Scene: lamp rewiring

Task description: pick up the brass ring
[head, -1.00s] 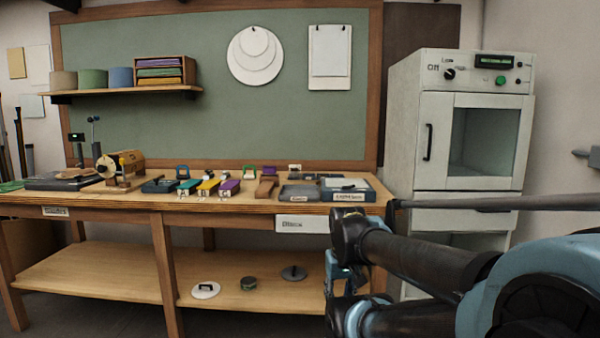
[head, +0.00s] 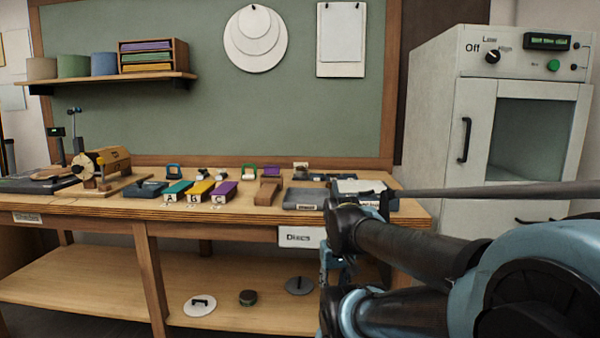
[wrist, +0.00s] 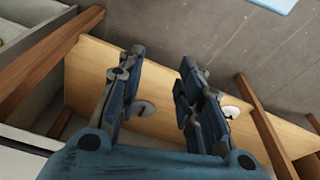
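I cannot make out a brass ring for certain in either view. Several small items (head: 203,174) lie on the workbench (head: 110,207) behind the teal, yellow and purple blocks, too small to identify. In the wrist view my gripper (wrist: 162,62) is open, with its two fingers apart and nothing between them. It points toward the bench's lower shelf (wrist: 100,68), apart from it. In the head view my gripper is mostly hidden by my arm, in front of the bench's right part.
The lower shelf holds a white disc with a handle (head: 200,305), a dark round piece (head: 247,298) and a grey disc (head: 299,285). A wooden drum device (head: 105,165) stands at the bench's left. A white cabinet (head: 435,130) stands right of the bench.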

